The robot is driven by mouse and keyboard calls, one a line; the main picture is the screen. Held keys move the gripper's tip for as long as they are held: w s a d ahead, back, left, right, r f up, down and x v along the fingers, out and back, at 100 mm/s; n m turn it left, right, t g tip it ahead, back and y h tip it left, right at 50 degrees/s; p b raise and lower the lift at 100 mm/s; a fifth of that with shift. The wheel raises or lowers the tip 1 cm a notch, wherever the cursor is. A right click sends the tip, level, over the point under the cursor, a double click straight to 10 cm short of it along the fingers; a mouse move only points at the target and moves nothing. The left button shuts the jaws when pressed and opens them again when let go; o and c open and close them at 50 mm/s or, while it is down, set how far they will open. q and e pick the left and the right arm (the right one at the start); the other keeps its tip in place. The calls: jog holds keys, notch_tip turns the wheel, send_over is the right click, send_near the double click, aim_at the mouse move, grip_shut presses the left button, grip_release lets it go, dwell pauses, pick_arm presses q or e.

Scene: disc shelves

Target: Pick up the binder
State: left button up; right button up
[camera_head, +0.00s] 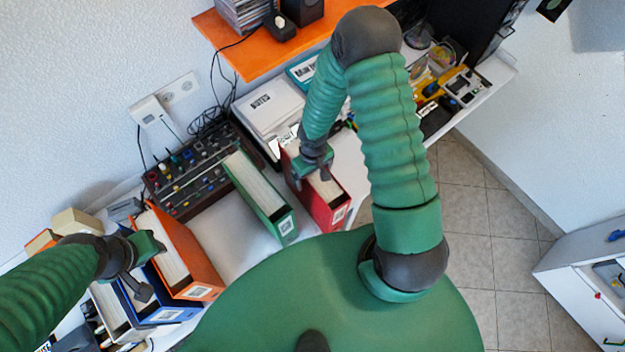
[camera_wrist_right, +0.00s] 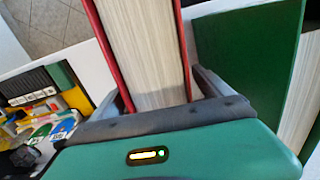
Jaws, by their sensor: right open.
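A red binder (camera_head: 334,207) stands upright on the white desk, its pale pages facing up. My right gripper (camera_head: 312,180) is above it at its rear part. In the right wrist view the red binder (camera_wrist_right: 145,50) lies between the two open fingers (camera_wrist_right: 160,90), one on each side; whether they touch it I cannot tell. A green binder (camera_head: 270,205) stands to its left, also in the right wrist view (camera_wrist_right: 245,60). An orange binder (camera_head: 205,275) and a blue binder (camera_head: 165,312) stand further left. My left gripper (camera_head: 146,268) is open over these two.
A mixer with knobs (camera_head: 190,175) lies behind the binders by the wall. A white box (camera_head: 268,105) lies behind the red binder. An orange shelf (camera_head: 250,58) hangs above. The desk between the orange and green binders is clear. A white cabinet (camera_head: 575,280) stands right.

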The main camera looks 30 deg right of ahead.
jog(key=shift+w+d+f, duration=0.1)
jog(key=shift+d+f, duration=0.05)
jog(key=shift+f, duration=0.05)
jog(key=c, duration=0.8)
grip_shut()
